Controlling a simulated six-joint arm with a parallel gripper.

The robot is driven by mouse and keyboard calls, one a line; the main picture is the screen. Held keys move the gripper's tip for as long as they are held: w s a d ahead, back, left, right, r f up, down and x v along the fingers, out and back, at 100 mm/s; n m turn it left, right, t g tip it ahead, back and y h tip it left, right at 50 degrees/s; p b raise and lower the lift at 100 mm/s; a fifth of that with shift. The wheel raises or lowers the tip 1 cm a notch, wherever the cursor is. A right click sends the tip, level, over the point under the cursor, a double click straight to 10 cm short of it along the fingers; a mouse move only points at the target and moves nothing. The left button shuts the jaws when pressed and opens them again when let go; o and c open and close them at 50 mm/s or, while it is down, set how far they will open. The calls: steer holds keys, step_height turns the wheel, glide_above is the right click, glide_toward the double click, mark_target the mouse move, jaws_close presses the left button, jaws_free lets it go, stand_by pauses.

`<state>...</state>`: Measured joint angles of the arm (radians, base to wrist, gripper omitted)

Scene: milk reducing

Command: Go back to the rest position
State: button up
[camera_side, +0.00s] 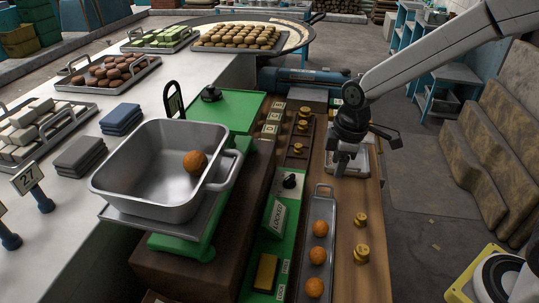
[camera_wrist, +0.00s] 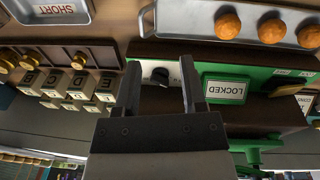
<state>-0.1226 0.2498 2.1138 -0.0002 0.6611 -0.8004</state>
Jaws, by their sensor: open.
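My gripper (camera_wrist: 168,75) is open and empty in the wrist view. Its two grey fingers are apart, with a green panel (camera_wrist: 222,70) and a dark knob (camera_wrist: 160,75) showing beyond them. A sign reading LOCKED (camera_wrist: 226,88) is to the right of the fingers. In the side view my arm comes from the upper right, and its dark wrist hangs over the right part of the wooden bench (camera_side: 345,205). There the fingertips are hard to make out against the small metal tray (camera_side: 350,163). Nothing is held.
A steel pan (camera_side: 150,165) with one orange ball (camera_side: 195,162) stands on a green scale (camera_side: 195,232). A narrow tray (camera_side: 319,205) holds several orange balls. Two brass weights (camera_side: 361,236) stand right of it. More brass weights (camera_side: 303,127) sit in a rack.

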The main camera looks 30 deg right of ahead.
steer(key=s+d+f+m, duration=0.1)
steer(key=s+d+m, duration=0.1)
steer(key=s+m, duration=0.3)
steer(key=s+d+f+m+t, duration=0.1)
steer(key=s+d+m, duration=0.1)
steer(key=s+m, duration=0.3)
steer(key=shift+s+d+f+m, duration=0.2)
steer(key=shift+d+f+m, duration=0.1)
steer(key=shift+d+f, duration=0.05)
